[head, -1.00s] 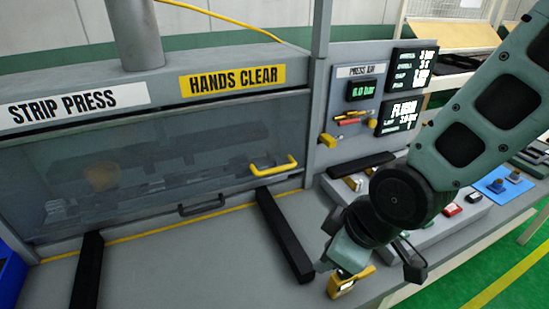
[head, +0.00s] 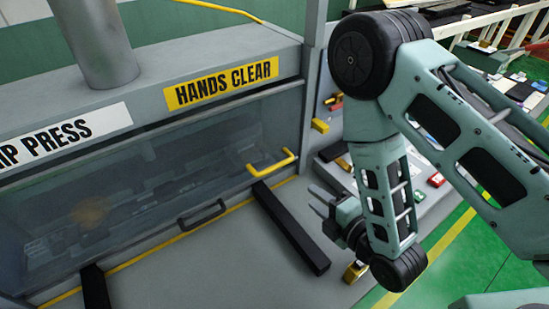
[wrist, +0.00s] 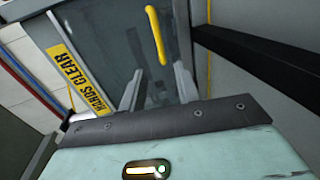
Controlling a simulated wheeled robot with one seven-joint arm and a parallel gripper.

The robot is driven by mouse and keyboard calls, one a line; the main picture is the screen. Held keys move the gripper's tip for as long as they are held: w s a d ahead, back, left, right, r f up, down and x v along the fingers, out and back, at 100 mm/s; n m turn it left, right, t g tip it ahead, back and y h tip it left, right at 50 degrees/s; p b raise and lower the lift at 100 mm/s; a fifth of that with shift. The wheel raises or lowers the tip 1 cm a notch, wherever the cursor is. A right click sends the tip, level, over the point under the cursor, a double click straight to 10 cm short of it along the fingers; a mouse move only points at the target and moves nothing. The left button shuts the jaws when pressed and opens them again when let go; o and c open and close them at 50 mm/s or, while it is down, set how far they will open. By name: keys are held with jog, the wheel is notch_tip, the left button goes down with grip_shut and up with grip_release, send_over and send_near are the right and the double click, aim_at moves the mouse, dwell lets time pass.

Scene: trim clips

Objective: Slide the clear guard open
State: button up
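The clear guard (head: 130,180) is a see-through panel across the front of the strip press, covering its opening. A yellow handle (head: 272,165) stands at its right end, and a dark grey handle (head: 202,215) sits at its lower edge. My gripper (head: 318,199) is open and empty, to the right of the yellow handle and apart from it, with its fingers pointing left. In the wrist view, the gripper's fingers (wrist: 157,88) are spread, and the yellow handle (wrist: 155,38) shows ahead between them. The guard (wrist: 118,50) is partly in that view.
Two black bars (head: 290,228) reach out from the press over the grey bench. A small yellow item (head: 355,271) lies below my gripper. A side panel with tools and a button box stand behind my arm. A yellow HANDS CLEAR sign (head: 221,84) is above the guard.

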jog(key=shift+r+b+x, duration=0.2)
jog(key=shift+b+x, duration=0.75)
jog(key=shift+b, duration=0.7)
jog(key=b, duration=1.3)
send_near(278, 167)
jog(key=w+a+f, duration=0.1)
jog(key=w, duration=0.1)
jog(key=p+x, duration=0.1)
jog(key=x, duration=0.1)
jog(key=p+x, duration=0.1)
jog(key=x, duration=0.2)
jog(key=p+x, duration=0.1)
jog(key=x, duration=0.1)
jog(key=shift+a+r, duration=0.2)
jog(key=shift+a, duration=0.1)
jog(key=shift+w+a+f, duration=0.2)
jog(key=shift+w+a, duration=0.1)
jog(key=shift+w, duration=0.15)
jog(key=shift+p, duration=0.3)
grip_shut()
